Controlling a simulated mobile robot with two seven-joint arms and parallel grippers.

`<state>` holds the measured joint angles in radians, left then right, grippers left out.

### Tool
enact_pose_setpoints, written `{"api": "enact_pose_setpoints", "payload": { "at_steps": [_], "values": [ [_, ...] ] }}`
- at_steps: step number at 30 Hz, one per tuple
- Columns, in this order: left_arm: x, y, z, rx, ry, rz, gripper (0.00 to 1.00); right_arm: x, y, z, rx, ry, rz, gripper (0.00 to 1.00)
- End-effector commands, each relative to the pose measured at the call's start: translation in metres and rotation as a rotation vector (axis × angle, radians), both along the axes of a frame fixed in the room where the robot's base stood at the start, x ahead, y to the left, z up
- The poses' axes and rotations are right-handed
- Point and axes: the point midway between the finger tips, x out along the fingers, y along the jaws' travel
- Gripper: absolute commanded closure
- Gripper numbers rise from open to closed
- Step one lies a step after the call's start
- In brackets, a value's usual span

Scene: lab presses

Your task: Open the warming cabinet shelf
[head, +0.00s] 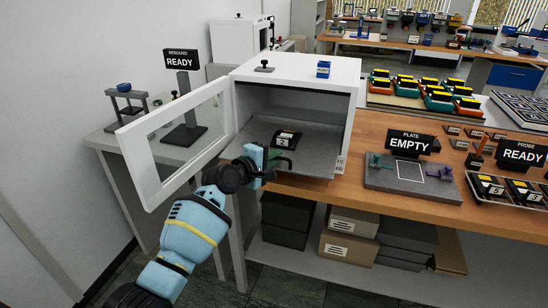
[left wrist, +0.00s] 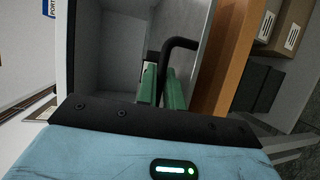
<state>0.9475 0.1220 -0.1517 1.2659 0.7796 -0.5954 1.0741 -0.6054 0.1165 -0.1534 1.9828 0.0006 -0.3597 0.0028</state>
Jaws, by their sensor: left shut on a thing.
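The white warming cabinet (head: 345,105) stands on the wooden bench with its glass door (head: 178,145) swung open to the left. Inside, the grey shelf (head: 318,155) lies low, at about the cabinet's front opening. A black block marked 2 (head: 286,139) sits on it. My left gripper (head: 280,160) is at the shelf's front edge, its green fingers shut on the black shelf handle. In the left wrist view the bent black handle (left wrist: 182,43) runs down between the green fingers (left wrist: 163,88). My right gripper is not in view.
A grey plate fixture with an EMPTY sign (head: 410,144) stands right of the cabinet. A tray of blocks (head: 510,190) is further right. Boxes (head: 350,233) fill the space under the bench. The open door stands close left of my left arm.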

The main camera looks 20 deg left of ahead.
Motion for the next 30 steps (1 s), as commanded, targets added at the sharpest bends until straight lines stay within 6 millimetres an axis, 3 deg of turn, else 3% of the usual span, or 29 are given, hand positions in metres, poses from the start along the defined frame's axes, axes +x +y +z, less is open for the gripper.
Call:
{"api": "enact_pose_setpoints", "payload": {
  "at_steps": [9, 10, 12, 23, 30],
  "values": [
    [0.0, -0.001, 0.001, -0.001, -0.002, -0.001, 1.0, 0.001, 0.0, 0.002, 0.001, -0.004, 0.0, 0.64],
    [0.0, -0.001, 0.001, -0.001, -0.002, -0.001, 0.89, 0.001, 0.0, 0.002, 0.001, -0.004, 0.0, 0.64],
    [0.0, -0.001, 0.001, -0.001, -0.002, -0.001, 0.82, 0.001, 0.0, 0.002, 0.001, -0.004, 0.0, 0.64],
    [-0.004, 0.002, 0.002, -0.001, -0.002, 0.0, 0.82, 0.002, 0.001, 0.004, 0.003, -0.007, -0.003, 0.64],
    [-0.031, 0.015, 0.01, 0.0, -0.005, 0.001, 0.82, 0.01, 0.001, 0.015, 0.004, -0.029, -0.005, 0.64]
  ]
}}
